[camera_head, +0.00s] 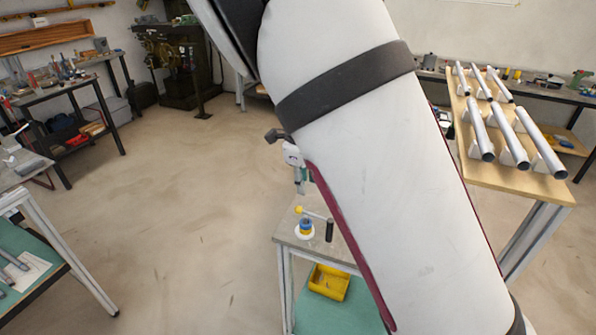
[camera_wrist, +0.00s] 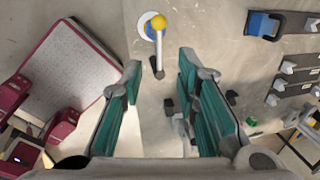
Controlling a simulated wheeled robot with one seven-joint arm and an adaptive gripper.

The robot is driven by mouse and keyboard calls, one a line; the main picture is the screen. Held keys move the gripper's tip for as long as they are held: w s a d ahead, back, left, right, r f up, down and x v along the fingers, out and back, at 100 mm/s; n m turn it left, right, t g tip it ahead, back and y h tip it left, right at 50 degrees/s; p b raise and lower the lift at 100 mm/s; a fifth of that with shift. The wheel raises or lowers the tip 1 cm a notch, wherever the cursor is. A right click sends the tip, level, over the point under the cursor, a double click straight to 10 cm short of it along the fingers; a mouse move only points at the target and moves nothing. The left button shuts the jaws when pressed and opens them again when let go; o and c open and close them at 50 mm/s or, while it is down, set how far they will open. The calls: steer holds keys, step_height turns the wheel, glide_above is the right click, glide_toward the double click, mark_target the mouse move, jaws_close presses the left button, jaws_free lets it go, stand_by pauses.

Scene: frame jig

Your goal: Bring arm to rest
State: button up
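My gripper (camera_wrist: 160,66) shows in the wrist view with its two teal-lined fingers spread apart. Nothing sits between the fingers. Beyond the fingertips lies a lever with a yellow ball knob (camera_wrist: 159,22), beside a blue ring on a white round base (camera_wrist: 145,30). In the head view my large white arm link crosses the middle and right of the picture and hides much behind it. The yellow knob (camera_head: 299,210) and blue ring (camera_head: 306,226) show on a small grey-topped table (camera_head: 290,236), left of my arm.
A wooden table (camera_head: 500,178) with several metal tubes on white supports stands right. A yellow bin (camera_head: 328,282) sits on the small table's lower shelf. Workbenches line the left side. Bare floor (camera_head: 190,210) is open at centre left. A blue object (camera_wrist: 262,25) lies upper right in the wrist view.

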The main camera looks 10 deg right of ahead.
steer(key=s+d+r+n+t, duration=0.1)
steer(key=s+r+n, duration=0.5)
steer(key=s+n, duration=0.2)
steer(key=s+d+r+n+t, duration=0.1)
steer(key=s+r+n, duration=0.5)
steer(key=s+n, duration=0.3)
steer(key=s+d+r+n+t+y, duration=0.1)
steer(key=s+r+n, duration=0.5)
steer(key=s, duration=0.7)
steer(key=n, duration=0.2)
steer(key=shift+d+n+t, duration=0.3)
steer(key=shift+t, duration=0.1)
steer(key=shift+s, duration=0.1)
